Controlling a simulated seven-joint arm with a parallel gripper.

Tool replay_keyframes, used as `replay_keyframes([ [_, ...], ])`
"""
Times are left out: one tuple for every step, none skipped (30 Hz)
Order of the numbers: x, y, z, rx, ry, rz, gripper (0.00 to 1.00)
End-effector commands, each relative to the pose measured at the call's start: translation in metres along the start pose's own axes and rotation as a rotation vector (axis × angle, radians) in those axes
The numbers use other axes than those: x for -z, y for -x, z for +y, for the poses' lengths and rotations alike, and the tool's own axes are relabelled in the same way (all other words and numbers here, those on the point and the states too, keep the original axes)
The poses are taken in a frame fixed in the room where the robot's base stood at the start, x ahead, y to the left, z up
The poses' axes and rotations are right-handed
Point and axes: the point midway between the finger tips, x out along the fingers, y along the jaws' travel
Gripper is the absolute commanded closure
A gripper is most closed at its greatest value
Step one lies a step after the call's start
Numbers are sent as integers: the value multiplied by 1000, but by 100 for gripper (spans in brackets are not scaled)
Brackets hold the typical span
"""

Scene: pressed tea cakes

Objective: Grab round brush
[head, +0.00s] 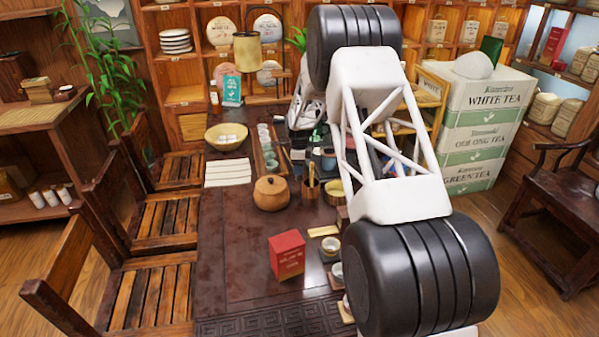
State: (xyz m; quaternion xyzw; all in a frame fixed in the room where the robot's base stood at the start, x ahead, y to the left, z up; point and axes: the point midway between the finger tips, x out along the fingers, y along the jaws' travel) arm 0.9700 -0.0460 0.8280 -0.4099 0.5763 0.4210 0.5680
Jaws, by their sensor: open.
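I cannot make out a round brush for certain. A brass-coloured cup (310,189) on the dark table holds thin upright tools, whose tips are too small to tell apart. My gripper (308,152) is a small dark shape at the end of my white forearm, beyond the cup and above the far part of the table. It is open, and I see nothing held in it. My large white arm link and its black joints hide the right side of the table and whatever lies there.
On the table (225,255) stand a round wooden pot (271,193), a red box (287,255), a yellow bowl (226,137) and folded white cloths (228,172). Small cups sit near my arm. Chairs line the left side. White tea boxes (485,125) stand right. The table's front left is clear.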

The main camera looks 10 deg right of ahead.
Motion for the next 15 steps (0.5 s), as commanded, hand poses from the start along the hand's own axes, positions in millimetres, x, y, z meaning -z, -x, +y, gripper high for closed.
replay_keyframes([
  [0, 0, 0, 0, 0, 0, 46],
  [0, 0, 0, 0, 0, 0, 46],
  [0, 0, 0, 0, 0, 0, 46],
  [0, 0, 0, 0, 0, 0, 46],
  [0, 0, 0, 0, 0, 0, 46],
  [0, 0, 0, 0, 0, 0, 46],
  [0, 0, 0, 0, 0, 0, 46],
  [0, 0, 0, 0, 0, 0, 46],
  [0, 0, 0, 0, 0, 0, 46],
  [0, 0, 0, 0, 0, 0, 46],
  [0, 0, 0, 0, 0, 0, 46],
  [0, 0, 0, 0, 0, 0, 46],
  [0, 0, 0, 0, 0, 0, 50],
  [0, 0, 0, 0, 0, 0, 54],
  [0, 0, 0, 0, 0, 0, 60],
])
